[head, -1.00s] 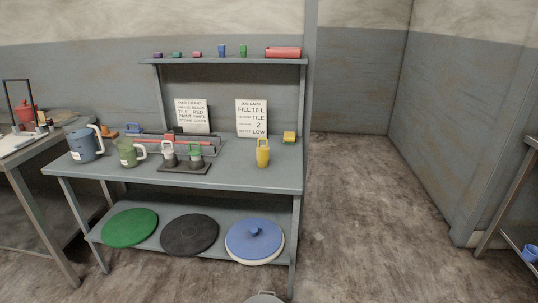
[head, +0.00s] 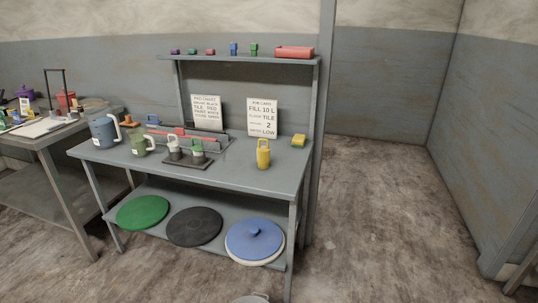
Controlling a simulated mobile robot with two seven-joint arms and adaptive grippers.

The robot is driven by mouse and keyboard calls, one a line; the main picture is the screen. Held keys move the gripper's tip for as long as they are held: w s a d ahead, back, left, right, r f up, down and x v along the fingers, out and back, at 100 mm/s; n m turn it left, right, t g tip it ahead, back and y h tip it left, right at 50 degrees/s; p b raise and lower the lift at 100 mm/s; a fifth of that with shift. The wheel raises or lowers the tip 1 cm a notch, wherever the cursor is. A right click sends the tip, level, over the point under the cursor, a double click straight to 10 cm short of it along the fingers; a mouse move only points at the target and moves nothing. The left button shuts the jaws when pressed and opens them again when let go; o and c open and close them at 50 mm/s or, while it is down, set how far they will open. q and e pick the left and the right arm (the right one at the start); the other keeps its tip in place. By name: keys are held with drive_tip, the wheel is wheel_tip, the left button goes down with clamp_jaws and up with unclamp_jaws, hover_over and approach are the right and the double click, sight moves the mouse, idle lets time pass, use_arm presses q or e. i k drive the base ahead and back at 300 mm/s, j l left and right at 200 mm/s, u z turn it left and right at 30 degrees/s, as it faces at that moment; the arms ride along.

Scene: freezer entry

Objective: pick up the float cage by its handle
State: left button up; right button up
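I cannot tell for sure which thing is the float cage. A small upright yellow object (head: 263,157) with a loop-like top stands on the front right of the workbench (head: 235,175). Two small pots, one with a light top (head: 175,151) and one with a green top (head: 197,153), stand on a dark tray left of it. A tall dark handle frame (head: 64,74) rises from the left table, its lower part partly hidden among other items. Neither of my grippers is in view.
A blue jug (head: 103,132) and a green jug (head: 139,146) stand on the bench's left. Green (head: 142,211), black (head: 194,227) and blue (head: 254,238) discs lie on the lower shelf. The left table (head: 40,140) is cluttered. The floor (head: 375,230) right of the bench is clear.

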sight(263, 152)
drive_tip(key=i+l+u, duration=0.15)
drive_tip(key=l, duration=0.45)
drive_tip(key=i+l+u, duration=0.15)
drive_tip(key=l, duration=0.5)
drive_tip(key=l+u, duration=0.15)
drive_tip(key=l, duration=0.5)
drive_tip(key=i+l, duration=0.15)
drive_tip(key=l, duration=0.15)
drive_tip(key=i+l+u, duration=0.15)
drive_tip(key=l, duration=0.15)
drive_tip(key=i+l, duration=0.15)
drive_tip(key=l, duration=0.15)
drive_tip(key=u, duration=0.05)
